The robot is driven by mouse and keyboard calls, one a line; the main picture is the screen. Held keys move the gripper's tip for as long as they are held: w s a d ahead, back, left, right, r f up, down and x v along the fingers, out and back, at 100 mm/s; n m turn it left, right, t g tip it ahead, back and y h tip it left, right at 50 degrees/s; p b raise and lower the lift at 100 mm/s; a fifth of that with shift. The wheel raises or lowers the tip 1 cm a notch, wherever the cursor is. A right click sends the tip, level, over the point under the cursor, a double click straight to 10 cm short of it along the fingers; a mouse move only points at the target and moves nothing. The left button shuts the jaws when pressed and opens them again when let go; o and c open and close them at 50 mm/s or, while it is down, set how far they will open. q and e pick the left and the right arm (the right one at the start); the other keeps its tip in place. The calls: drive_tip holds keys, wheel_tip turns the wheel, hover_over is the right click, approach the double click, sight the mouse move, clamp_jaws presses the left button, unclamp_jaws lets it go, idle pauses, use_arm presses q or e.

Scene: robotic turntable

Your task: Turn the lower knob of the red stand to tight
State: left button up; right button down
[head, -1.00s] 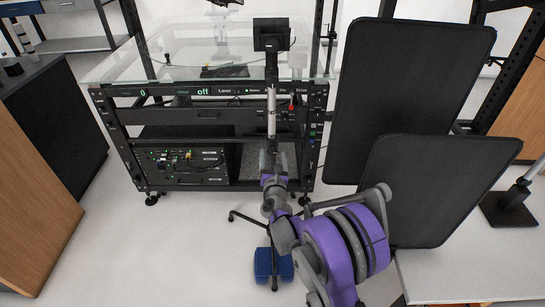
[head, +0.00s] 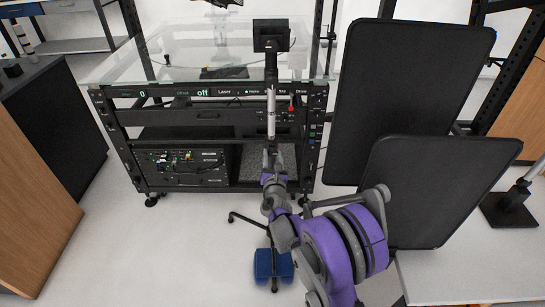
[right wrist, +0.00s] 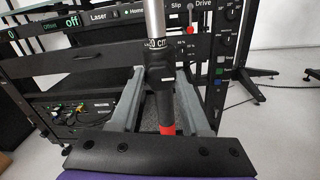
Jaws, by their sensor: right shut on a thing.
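The stand (head: 271,113) is a slim upright pole in front of the black rack, with a black box (head: 270,36) on top. In the right wrist view its pale pole (right wrist: 155,22) enters a black collar marked in cm, and a red section (right wrist: 167,131) shows below. My right gripper (head: 271,155) reaches it from the front. In the right wrist view the fingers (right wrist: 160,72) stand on both sides of the black collar, shut on what appears to be the lower knob. The knob is largely hidden, so its setting cannot be read. My left gripper is not in view.
The black rack (head: 102,112) with a glass top stands behind the stand; its display reads "off". Blue weights (head: 265,264) sit at the stand's feet. Black padded panels (head: 410,80) stand close on the right. A white table (head: 470,275) is at lower right. Floor at left is open.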

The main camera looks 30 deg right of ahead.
drive_tip(key=shift+m, duration=0.3)
drive_tip(key=m+p, duration=0.3)
drive_tip(key=m, duration=0.1)
drive_tip(key=shift+r, duration=0.15)
drive_tip(key=m+p, duration=0.3)
drive_tip(key=m, duration=0.1)
drive_tip(key=shift+m, duration=0.4)
drive_tip(key=m+p, duration=0.2)
drive_tip(key=m, duration=0.2)
drive_tip(key=shift+m+p, duration=0.3)
drive_tip(key=shift+p, duration=0.05)
drive_tip(key=shift+m+p, duration=1.1)
drive_tip(key=shift+m, duration=0.9)
drive_tip(key=shift+c, duration=1.9)
unclamp_jaws()
